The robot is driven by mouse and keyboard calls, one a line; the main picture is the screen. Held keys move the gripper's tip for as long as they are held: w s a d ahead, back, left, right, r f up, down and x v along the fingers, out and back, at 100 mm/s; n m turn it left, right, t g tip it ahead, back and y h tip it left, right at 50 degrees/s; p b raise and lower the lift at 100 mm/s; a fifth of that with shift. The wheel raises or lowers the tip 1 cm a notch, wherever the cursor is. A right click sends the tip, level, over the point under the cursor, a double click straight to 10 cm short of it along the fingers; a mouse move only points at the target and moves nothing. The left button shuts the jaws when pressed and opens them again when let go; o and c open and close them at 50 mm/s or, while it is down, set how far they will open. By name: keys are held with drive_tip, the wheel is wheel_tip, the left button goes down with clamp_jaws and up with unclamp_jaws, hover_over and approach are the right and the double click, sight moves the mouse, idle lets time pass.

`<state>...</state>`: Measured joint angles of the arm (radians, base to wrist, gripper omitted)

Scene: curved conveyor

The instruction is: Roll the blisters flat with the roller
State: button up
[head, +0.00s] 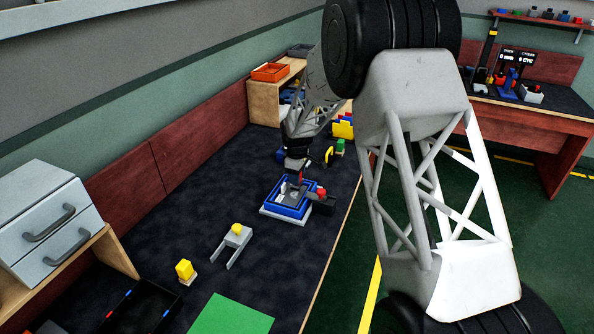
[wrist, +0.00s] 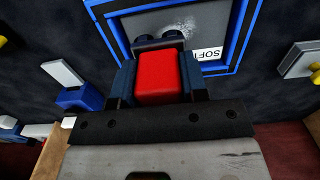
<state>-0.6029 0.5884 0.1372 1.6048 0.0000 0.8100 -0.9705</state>
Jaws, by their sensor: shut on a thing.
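My gripper (head: 298,165) is over the blue-framed tray (head: 272,205) on the dark table, pointing down. In the wrist view my gripper (wrist: 159,76) is shut on the red handle of the roller (wrist: 160,80). Dark round parts of the roller show just beyond the handle, over the grey panel (wrist: 135,22) inside the blue frame. I cannot tell whether the roller touches the panel. A pale speckled patch, perhaps blisters (wrist: 180,25), lies on the panel near the roller. A white label reading "SOFT" (wrist: 208,54), partly hidden, is to the right.
A dark block with a red knob (head: 321,191) stands at the tray's right side. A grey forked piece with a yellow knob (head: 236,230), a yellow block (head: 185,270) and a green mat (head: 230,318) lie nearer. Yellow and green pieces (head: 340,147) stand behind.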

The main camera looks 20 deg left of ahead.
drive_tip(key=shift+f, duration=0.5)
drive_tip(key=shift+s+f, duration=0.55)
drive_tip(key=shift+s, duration=0.35)
drive_tip(key=shift+c, duration=0.3)
drive_tip(key=shift+s+r, duration=0.1)
drive_tip(key=shift+s, duration=0.2)
drive_tip(key=shift+s+f, duration=0.2)
drive_tip(key=shift+s+r, duration=0.2)
drive_tip(key=shift+s, duration=0.25)
drive_tip(key=shift+s+f, duration=0.15)
drive_tip(key=shift+s, duration=0.1)
drive_tip(key=shift+w, duration=2)
drive_tip(key=shift+w+r, duration=0.1)
drive_tip(key=shift+r, duration=4)
